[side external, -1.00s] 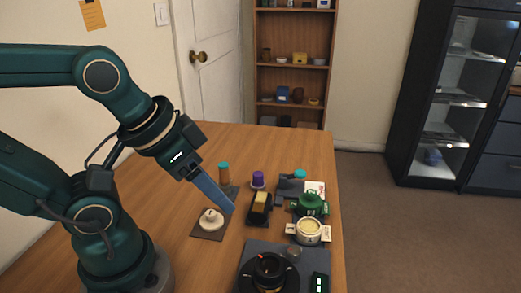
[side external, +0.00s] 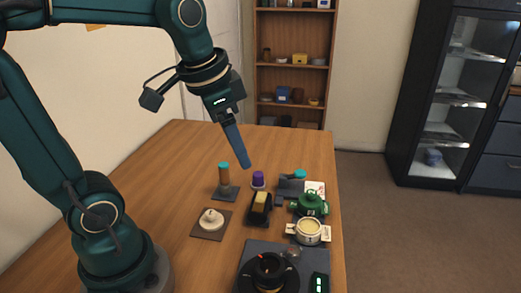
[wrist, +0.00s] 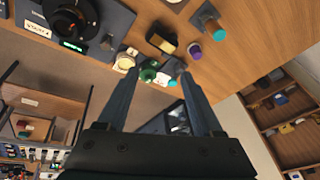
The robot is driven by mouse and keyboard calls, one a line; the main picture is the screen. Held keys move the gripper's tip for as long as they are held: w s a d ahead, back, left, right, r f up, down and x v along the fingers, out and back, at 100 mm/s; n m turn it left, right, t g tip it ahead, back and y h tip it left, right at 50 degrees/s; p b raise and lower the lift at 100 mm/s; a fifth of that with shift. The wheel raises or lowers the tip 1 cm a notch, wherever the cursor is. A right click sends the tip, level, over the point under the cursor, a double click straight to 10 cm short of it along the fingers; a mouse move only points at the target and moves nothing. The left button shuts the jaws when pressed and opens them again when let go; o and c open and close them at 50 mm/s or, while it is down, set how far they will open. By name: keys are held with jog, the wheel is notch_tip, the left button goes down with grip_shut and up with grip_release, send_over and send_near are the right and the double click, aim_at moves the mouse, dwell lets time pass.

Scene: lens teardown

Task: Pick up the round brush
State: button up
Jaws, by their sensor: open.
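My gripper (side external: 246,165) is open and empty, pointing down above the table behind the small parts; its two fingers (wrist: 158,73) show apart in the wrist view. I cannot tell for certain which item is the round brush. An upright wooden handle with a teal top (side external: 224,177) stands on a dark base, left of my gripper; it also shows in the wrist view (wrist: 212,26). A short purple-topped piece (side external: 258,180) stands below my fingertips in the side view, and at upper right in the wrist view (wrist: 195,50). Neither is touched.
A black block with a yellow top (side external: 261,203), a white knob on a brown mat (side external: 211,219), a grey holder with a teal piece (side external: 292,184), a green pot (side external: 311,204) and a cream pot (side external: 309,230) crowd the table. A grey board (side external: 249,258) carries a black lens.

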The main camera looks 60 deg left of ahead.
aim_at(224, 164)
jog(key=w+a+f+n+g, duration=0.1)
jog(key=a+f, duration=0.2)
jog(key=a, duration=0.1)
jog(key=w+a+f+g, duration=0.1)
jog(key=a+f, duration=0.1)
jog(key=a, duration=0.3)
jog(key=w+a+f+n+g, duration=0.1)
jog(key=a+f+g, duration=0.1)
jog(key=a+f, duration=0.1)
jog(key=shift+w+a+f+n+h, duration=0.15)
jog(key=shift+a+h, duration=0.05)
jog(key=shift+a, duration=0.15)
jog(key=shift+w+a+f+n+h, duration=0.15)
jog(key=shift+a+h, duration=0.05)
jog(key=shift+a, duration=0.15)
jog(key=shift+f, duration=2.45)
grip_shut()
